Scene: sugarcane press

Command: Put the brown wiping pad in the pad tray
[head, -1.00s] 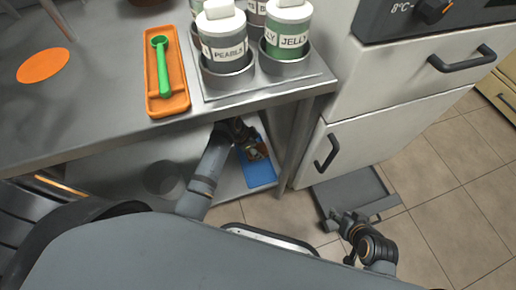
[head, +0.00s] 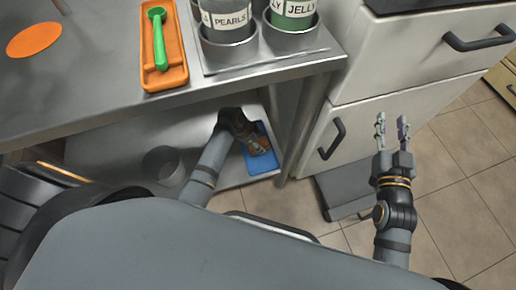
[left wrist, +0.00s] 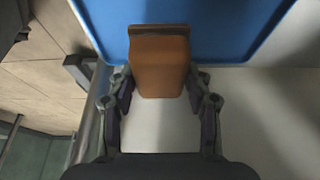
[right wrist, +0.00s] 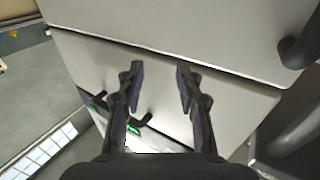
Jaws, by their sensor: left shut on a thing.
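The brown wiping pad (left wrist: 160,66) is an orange-brown block between the fingers of my left gripper (left wrist: 160,77), which is shut on it. The pad's far end overlaps the near edge of the blue pad tray (left wrist: 240,28) in the left wrist view; I cannot tell whether it touches the tray. In the head view the blue tray (head: 263,165) lies on the low shelf under the counter, with my left gripper (head: 250,140) over it. My right gripper (head: 392,120) is open and empty in front of the white cabinet, and its spread fingers also show in the right wrist view (right wrist: 159,70).
A metal table leg (head: 296,125) stands right of the tray. The counter edge (head: 200,95) overhangs the shelf. A round grey container (head: 162,165) stands left on the shelf. The counter holds an orange tray (head: 175,70) with a green spoon and labelled jars (head: 228,22).

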